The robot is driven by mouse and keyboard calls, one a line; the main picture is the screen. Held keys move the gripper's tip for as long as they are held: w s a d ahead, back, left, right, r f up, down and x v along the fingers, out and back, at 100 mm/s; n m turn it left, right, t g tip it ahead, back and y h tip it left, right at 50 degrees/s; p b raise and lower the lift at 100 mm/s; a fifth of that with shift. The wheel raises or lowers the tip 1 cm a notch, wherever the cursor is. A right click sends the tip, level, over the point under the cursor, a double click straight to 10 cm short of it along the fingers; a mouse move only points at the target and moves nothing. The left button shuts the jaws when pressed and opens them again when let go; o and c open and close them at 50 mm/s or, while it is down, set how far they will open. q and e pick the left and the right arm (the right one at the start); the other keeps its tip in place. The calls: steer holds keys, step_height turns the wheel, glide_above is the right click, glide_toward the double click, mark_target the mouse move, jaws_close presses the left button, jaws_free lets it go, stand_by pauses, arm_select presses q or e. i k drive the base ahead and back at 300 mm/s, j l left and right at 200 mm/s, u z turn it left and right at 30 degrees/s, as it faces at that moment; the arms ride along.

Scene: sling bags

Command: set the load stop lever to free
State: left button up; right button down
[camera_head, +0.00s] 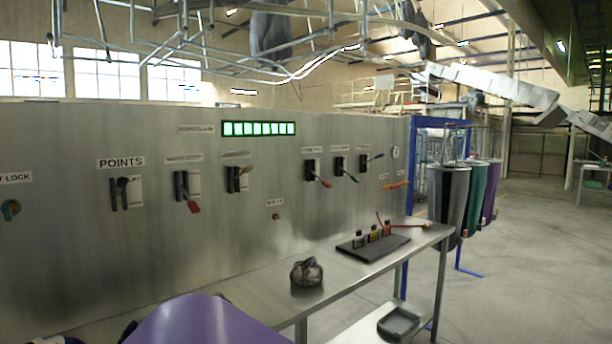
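A grey metal control panel (90,260) fills the left and middle of the head view. It carries several levers, and I cannot tell which is the load stop lever because most labels are too blurred to read. A black-handled lever (122,190) sits under the "POINTS" label. To its right are a red-handled lever (192,204), tilted down, and a yellow-handled lever (245,170), tilted up. Neither gripper is in view.
A metal bench (250,290) runs along the panel with a dark lump (307,272) and a dark tray (352,246) of small bottles. A purple surface (200,322) fills the lower left foreground. Hanging bags (450,195) stand at right.

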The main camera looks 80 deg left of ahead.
mark_target(249, 168)
steer(key=u, duration=3)
